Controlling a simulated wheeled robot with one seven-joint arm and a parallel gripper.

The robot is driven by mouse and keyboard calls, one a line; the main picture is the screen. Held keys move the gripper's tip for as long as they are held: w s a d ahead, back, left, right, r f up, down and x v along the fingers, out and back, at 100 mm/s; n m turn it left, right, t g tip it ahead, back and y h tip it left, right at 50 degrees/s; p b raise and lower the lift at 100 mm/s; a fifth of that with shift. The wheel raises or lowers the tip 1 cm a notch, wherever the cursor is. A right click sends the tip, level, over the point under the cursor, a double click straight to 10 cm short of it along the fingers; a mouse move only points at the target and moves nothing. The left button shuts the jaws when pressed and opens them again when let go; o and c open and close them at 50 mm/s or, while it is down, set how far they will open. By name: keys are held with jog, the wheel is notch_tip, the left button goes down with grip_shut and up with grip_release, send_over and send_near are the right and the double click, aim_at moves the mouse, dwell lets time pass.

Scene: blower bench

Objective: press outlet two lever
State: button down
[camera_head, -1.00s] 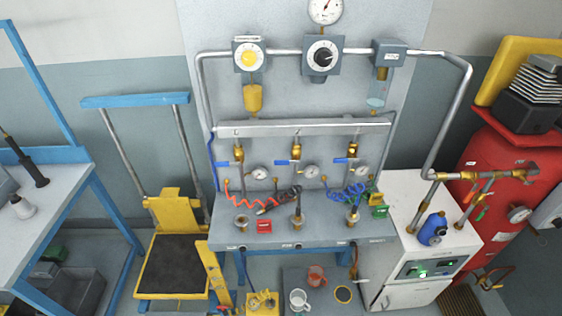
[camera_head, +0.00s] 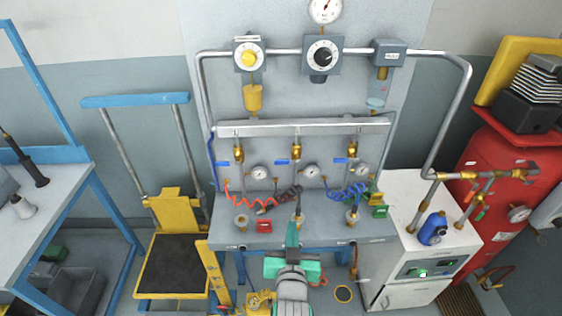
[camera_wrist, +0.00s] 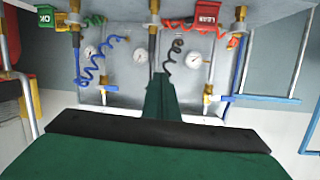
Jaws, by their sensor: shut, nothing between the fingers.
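The middle outlet (camera_head: 296,150) is a brass valve under the grey rail, with a blue lever (camera_head: 282,162) at its left. Matching outlets with blue levers stand to its left (camera_head: 238,152) and right (camera_head: 352,150). My gripper (camera_head: 292,226) is shut and empty, its dark green fingers upright at the bench's front edge, below and in front of the middle outlet and apart from its lever. In the wrist view the view is inverted; my shut fingers (camera_wrist: 159,84) cover the middle outlet's lever, and a side outlet's blue lever (camera_wrist: 228,98) shows at right.
Coiled red (camera_head: 240,198), black and blue (camera_head: 346,192) hoses hang behind. A red box (camera_head: 264,226) and green box (camera_head: 380,211) sit on the bench.

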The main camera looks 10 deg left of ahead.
jog(key=w+a+r+n, duration=0.1)
jog(key=w+r, duration=0.3)
jog(key=r, duration=0.4)
jog(key=w+a+r+y, duration=0.1)
jog(key=w+a+r, duration=0.2)
jog(key=r, duration=0.5)
jog(key=shift+w+a+n+g, duration=0.3)
jog(key=shift+w+n, duration=0.1)
send_over(282, 162)
jog(key=s, duration=0.4)
notch_tip(282, 162, down, 2)
jog(key=f, duration=0.2)
jog(key=w+f, duration=0.1)
jog(key=f, duration=0.1)
jog(key=shift+w+d+f, duration=0.15)
jog(key=shift+f, duration=0.05)
jog(key=shift+w, duration=0.2)
